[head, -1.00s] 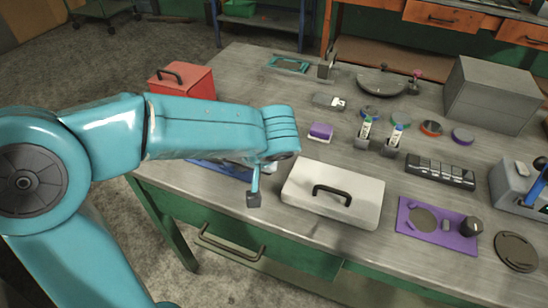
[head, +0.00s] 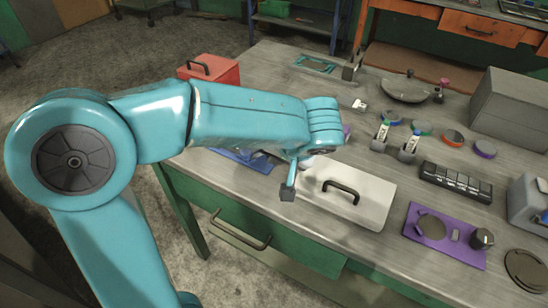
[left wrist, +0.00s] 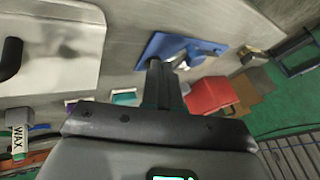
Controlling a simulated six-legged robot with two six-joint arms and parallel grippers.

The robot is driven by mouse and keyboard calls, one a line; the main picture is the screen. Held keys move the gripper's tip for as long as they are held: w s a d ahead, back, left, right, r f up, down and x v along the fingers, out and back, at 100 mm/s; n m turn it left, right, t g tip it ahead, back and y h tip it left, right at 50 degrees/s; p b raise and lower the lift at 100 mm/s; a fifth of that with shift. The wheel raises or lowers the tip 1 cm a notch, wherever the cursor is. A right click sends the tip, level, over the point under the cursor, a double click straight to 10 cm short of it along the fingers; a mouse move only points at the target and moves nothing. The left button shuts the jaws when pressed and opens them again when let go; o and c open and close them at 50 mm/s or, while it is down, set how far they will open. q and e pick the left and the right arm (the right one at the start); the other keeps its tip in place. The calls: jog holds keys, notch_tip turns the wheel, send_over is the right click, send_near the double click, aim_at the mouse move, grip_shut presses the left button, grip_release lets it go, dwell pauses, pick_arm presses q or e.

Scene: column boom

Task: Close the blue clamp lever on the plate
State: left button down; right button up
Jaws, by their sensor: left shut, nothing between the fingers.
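The blue plate (head: 236,160) lies near the table's front left edge, partly hidden behind my left arm in the head view. In the left wrist view the blue plate (left wrist: 152,50) shows with a blue clamp lever (left wrist: 208,47) on it. Whether the lever is raised or down is hard to tell. My right gripper is not in view.
A pale metal lid with a black handle (head: 372,203) lies right of the gripper. A red box (head: 222,72) stands behind the plate. A purple plate (head: 458,250) and a dark segmented tray (head: 455,182) lie further right. Green drawers are below the table edge.

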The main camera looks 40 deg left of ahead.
pick_arm(q)
jog(key=v, duration=0.8)
jog(key=shift+s+a+r+p, duration=0.15)
jog(key=shift+s+r+p, duration=0.2)
jog(key=shift+s+p, duration=0.1)
jog(key=shift+w, duration=0.1)
